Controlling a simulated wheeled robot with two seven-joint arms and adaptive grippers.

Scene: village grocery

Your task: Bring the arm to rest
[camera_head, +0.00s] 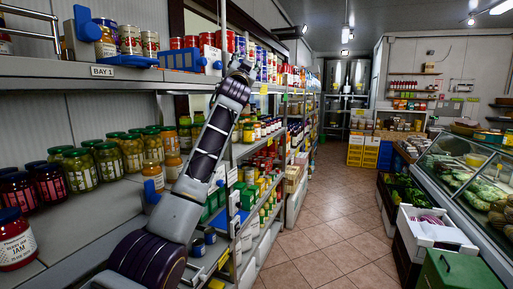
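My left arm rises from the lower left of the head view, up in front of the shelves. Its far end, with my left gripper (243,66), is raised beside the upper shelf's end. The gripper is small and seen against packed goods, so I cannot make out whether its fingers are open or shut. I see nothing clearly held in it. My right gripper is not in view.
A grey shelf (75,226) on the left bears several jars, including a red jam jar (16,240). An upper shelf (40,68) carries cans and blue holders. A glass counter (465,165) and green box (458,270) stand right. The tiled aisle (325,215) is clear.

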